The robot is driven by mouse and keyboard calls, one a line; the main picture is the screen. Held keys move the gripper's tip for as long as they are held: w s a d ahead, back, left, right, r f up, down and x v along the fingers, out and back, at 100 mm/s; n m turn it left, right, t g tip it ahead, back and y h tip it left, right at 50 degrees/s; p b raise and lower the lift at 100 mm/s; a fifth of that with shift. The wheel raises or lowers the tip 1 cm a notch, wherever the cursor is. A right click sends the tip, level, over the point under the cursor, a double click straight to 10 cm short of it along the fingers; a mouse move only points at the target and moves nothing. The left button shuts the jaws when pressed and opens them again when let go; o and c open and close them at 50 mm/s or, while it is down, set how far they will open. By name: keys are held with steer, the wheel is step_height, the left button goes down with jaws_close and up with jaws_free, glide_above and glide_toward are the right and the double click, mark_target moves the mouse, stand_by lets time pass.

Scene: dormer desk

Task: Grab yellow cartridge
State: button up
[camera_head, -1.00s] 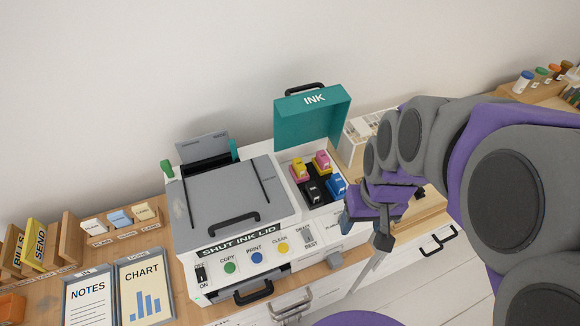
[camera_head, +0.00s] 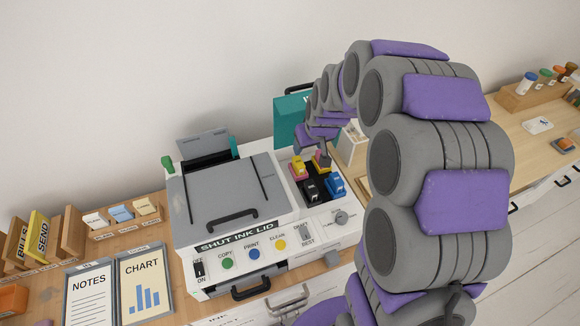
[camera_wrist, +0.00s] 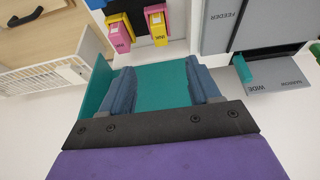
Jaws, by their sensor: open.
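The yellow cartridge (camera_head: 298,168) stands at the back left of the dark ink bay, with a pink base. It also shows at the top of the wrist view (camera_wrist: 157,26), beside the pink cartridge (camera_wrist: 119,34). My gripper (camera_head: 316,148) is above the back of the bay, in front of the raised teal ink lid (camera_head: 287,118). In the wrist view my gripper's two blue fingers (camera_wrist: 162,82) are apart and empty, with the teal lid between and behind them. The yellow cartridge lies outside the fingers. My gripper partly hides the pink cartridge in the head view.
A black cartridge (camera_head: 310,190) and a blue cartridge (camera_head: 334,184) stand in the front of the bay. The grey scanner cover (camera_head: 230,190) is left of it. A white slatted box (camera_wrist: 45,80) stands beside the lid. My arm hides part of the desk at right.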

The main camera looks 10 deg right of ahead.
steer(key=b, duration=0.2)
glide_toward(298, 161)
steer(key=x, duration=0.4)
steer(key=shift+s+f, duration=0.2)
steer(key=shift+f, duration=0.2)
steer(key=shift+w+b+x, duration=0.1)
steer(key=shift+b+x, duration=0.25)
steer(key=shift+x, duration=1.1)
steer(key=shift+w+b+x, duration=0.15)
steer(key=shift+b+x, duration=0.2)
steer(key=shift+x, duration=1.15)
steer(key=shift+r, duration=0.2)
steer(key=shift+s, duration=0.1)
steer(key=shift+c, duration=0.2)
steer(key=c, duration=1)
steer(key=shift+r, duration=0.1)
